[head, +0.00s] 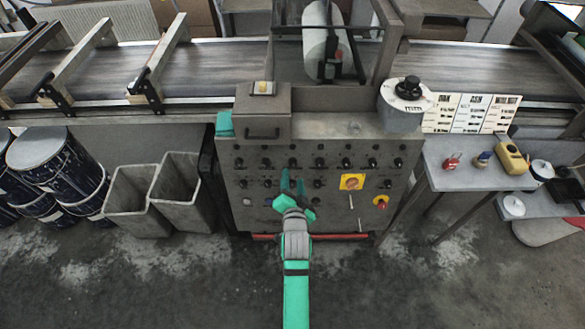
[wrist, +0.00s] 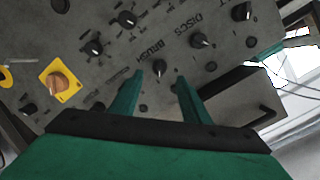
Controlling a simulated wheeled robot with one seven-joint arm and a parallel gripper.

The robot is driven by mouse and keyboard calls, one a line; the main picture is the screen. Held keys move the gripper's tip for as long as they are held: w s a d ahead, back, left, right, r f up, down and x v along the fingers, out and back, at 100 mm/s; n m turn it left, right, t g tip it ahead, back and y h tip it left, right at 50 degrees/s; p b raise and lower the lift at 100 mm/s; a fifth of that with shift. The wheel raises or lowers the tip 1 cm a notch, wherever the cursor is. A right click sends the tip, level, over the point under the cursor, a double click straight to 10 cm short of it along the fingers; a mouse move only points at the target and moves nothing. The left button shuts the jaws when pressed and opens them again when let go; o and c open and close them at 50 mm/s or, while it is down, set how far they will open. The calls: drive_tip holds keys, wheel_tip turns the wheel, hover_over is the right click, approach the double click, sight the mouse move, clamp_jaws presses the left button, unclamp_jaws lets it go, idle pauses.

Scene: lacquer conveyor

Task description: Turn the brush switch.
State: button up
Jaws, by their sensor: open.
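The grey control panel (head: 330,215) carries rows of black knobs in the head view, where their labels are too small to read. In the wrist view, the word BRUSH is printed on the panel, and a black knob with a pale pointer, the likely brush switch (wrist: 160,68), sits close beside it. My gripper (head: 291,180) is in front of the panel, left of its middle. In the wrist view, my gripper (wrist: 160,80) is open, its two green fingers on either side of that knob in the picture. I cannot tell whether they touch it.
Other knobs are close by, including one near the word DISCS (wrist: 200,41). A yellow-plated rotary switch (wrist: 58,84) and a black handle (wrist: 265,115) also show. Grey bins (head: 180,195) stand left of the panel; a side table (head: 470,180) stands right.

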sight(292, 166)
drive_tip(key=x, duration=0.7)
drive_tip(key=shift+s, duration=0.1)
drive_tip(key=shift+c, duration=0.3)
drive_tip(key=c, duration=1)
